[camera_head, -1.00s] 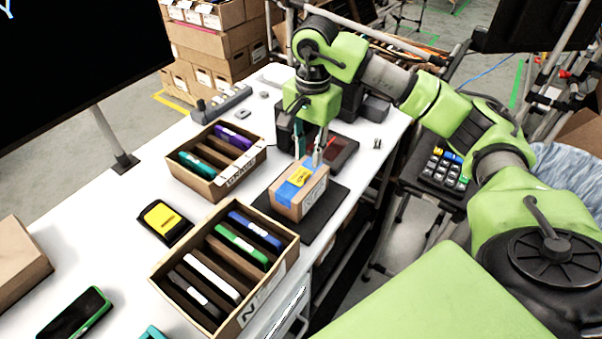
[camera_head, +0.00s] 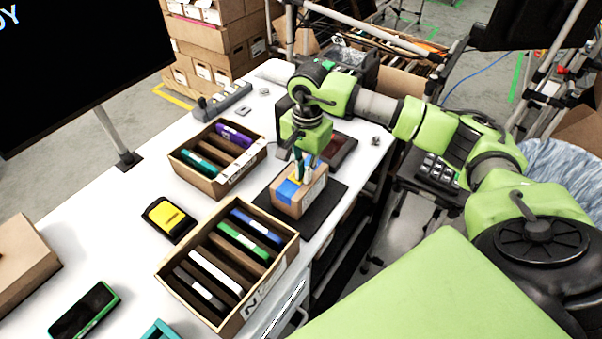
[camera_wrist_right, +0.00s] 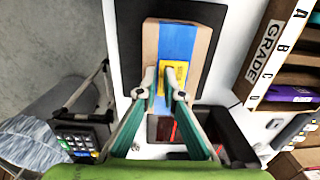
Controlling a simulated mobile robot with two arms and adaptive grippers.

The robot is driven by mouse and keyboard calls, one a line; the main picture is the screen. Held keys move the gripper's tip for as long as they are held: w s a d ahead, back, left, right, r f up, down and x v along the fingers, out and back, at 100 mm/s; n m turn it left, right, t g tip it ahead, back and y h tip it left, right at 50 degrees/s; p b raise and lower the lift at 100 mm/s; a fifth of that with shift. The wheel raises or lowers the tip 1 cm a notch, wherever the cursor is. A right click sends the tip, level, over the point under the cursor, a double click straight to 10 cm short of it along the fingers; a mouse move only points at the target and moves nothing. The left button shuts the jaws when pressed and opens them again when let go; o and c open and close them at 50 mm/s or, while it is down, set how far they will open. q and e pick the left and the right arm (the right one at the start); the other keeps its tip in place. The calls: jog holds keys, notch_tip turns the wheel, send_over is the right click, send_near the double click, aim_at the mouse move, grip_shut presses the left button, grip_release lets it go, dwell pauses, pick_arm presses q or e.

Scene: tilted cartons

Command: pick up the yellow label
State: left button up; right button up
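The yellow label (camera_wrist_right: 178,74) lies over the blue tape on top of a small brown carton (camera_wrist_right: 150,42). In the head view the label (camera_head: 296,180) is mostly hidden by my right gripper's fingers. The carton also shows there (camera_head: 313,194), on a dark mat. My right gripper (camera_head: 303,175) points down at the carton top. In the right wrist view its fingertips (camera_wrist_right: 160,72) are close together with a narrow gap at the label, one overlapping it. Whether they touch the label is unclear. My left gripper is not in view.
Two open cartons with slotted coloured items stand left of the mat (camera_head: 329,214): one behind (camera_head: 233,182), one in front (camera_head: 262,285). A black-and-yellow device (camera_head: 168,219) lies left of them. A dark tray (camera_head: 338,150) is behind the carton.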

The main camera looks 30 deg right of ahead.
grip_shut()
jog(key=shift+w+r, duration=0.1)
jog(key=shift+r, duration=0.4)
notch_tip(320, 180, up, 2)
jog(key=shift+r+b, duration=0.2)
jog(key=shift+b, duration=0.45)
jog(key=s+a+r+p, duration=0.1)
jog(key=s+a+r, duration=0.1)
jog(key=s+r, duration=1.2)
jog(key=shift+a+r, duration=0.35)
jog(key=shift+r, duration=0.5)
